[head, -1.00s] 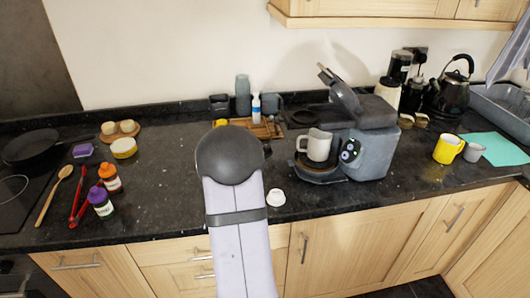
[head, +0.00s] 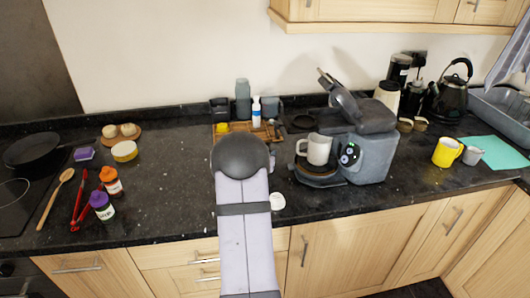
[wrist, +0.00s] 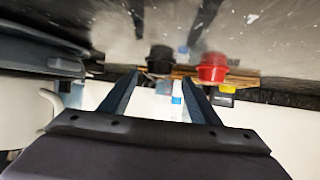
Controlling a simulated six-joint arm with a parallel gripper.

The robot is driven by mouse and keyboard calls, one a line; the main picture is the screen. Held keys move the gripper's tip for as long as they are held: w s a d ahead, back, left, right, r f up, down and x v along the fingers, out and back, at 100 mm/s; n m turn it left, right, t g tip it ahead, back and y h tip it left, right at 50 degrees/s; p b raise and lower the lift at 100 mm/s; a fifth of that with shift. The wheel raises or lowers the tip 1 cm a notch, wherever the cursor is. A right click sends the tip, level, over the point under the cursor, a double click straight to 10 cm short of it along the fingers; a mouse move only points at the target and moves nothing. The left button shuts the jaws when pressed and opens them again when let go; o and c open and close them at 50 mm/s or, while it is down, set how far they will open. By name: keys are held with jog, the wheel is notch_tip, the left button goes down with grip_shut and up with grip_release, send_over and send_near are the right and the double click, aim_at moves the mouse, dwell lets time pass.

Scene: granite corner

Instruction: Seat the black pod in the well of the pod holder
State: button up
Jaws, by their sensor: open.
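The black pod (wrist: 160,58) shows in the wrist view, ahead of my gripper (wrist: 160,77) and lined up between its two fingertips. The fingers are open and apart, with nothing held. A red pod (wrist: 212,66) stands beside the black one, just right of the right finger. In the head view my own arm covers the black pod, and my gripper cannot be made out clearly. The grey coffee machine (head: 370,152) stands right of my arm with its lid (head: 340,92) raised. I cannot make out the pod holder's well for certain.
A wooden tray (head: 218,137) lies behind my arm with a yellow item (head: 222,127) on it. A white mug (head: 317,149) sits on the machine's drip stand. Bottles and cups line the wall. A small white item (head: 278,201) lies near the front edge.

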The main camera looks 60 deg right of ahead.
jog(key=shift+p+x, duration=0.4)
jog(key=shift+x, duration=1.3)
jog(key=shift+d+r, duration=0.1)
jog(key=c, duration=1.1)
jog(key=shift+r, duration=0.1)
jog(key=shift+w+r+b, duration=0.1)
jog(key=shift+r+b, duration=0.15)
jog(key=shift+b, duration=0.05)
notch_tip(320, 180, up, 7)
jog(key=shift+f+p, duration=0.2)
jog(key=shift+p, duration=0.1)
jog(key=w+a, duration=1.4)
jog(key=shift+p, duration=0.3)
